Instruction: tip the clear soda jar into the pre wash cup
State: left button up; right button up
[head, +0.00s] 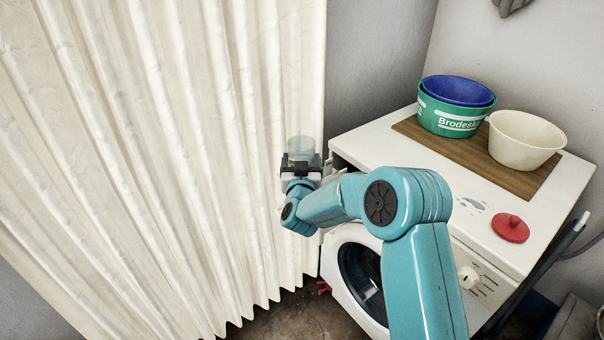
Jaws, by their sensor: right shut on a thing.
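My right gripper (300,168) is shut on the clear soda jar (301,146), a see-through pale greenish cylinder. It holds the jar about upright, in front of the curtain and left of the washing machine's back left corner. The jar's lower part is hidden by the jaws, and I cannot tell what is inside it. No container in view can be surely told as the pre wash cup. My left gripper is not in view.
On the white washing machine (372,140), a wooden board (475,153) bears a green tub (428,118) with a blue bowl (458,88) in it, and a cream bowl (522,140). A red lid (510,228) and a wet spot lie nearer. A cream curtain (150,150) fills the left.

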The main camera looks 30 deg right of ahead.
jog(key=shift+w, duration=0.25)
jog(key=shift+s+r, duration=0.1)
jog(key=shift+a+r+m+y, duration=0.3)
jog(key=shift+r+m, duration=0.1)
jog(key=shift+m, duration=0.4)
jog(key=shift+f+g, duration=0.1)
jog(key=shift+g, duration=0.2)
